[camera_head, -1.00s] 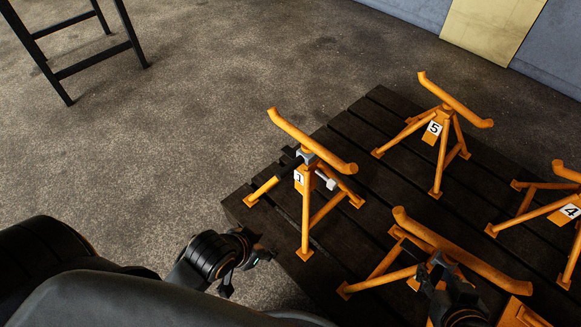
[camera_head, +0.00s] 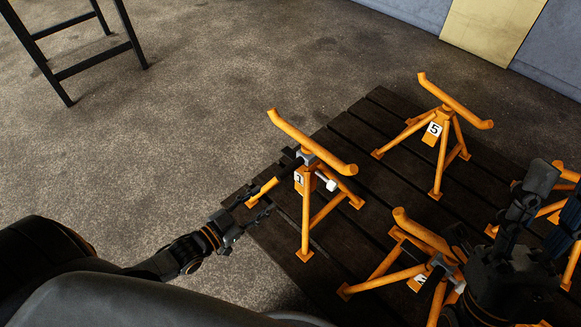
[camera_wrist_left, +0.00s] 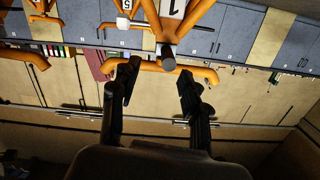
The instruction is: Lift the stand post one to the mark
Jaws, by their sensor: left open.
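The orange stand with label 1 (camera_head: 298,179) stands upright at the left of the dark slatted pallet. Its post carries a sloping orange top bar (camera_head: 312,141). A grey collar (camera_head: 306,158) sits below the bar, with a dark handle to its left and a white knob (camera_head: 329,184). My left gripper (camera_head: 258,205) is open and empty, just left of this stand by its left leg. In the left wrist view the two fingers (camera_wrist_left: 158,88) are spread below label 1 (camera_wrist_left: 172,7). My right gripper (camera_head: 545,195) is at the lower right, dark and partly unclear. I cannot make out a height mark.
The pallet (camera_head: 362,222) also holds the stand with label 5 (camera_head: 434,129), a front stand (camera_head: 420,236) and another partly hidden by my right arm. A black metal frame (camera_head: 88,62) stands at the upper left. The floor between is clear.

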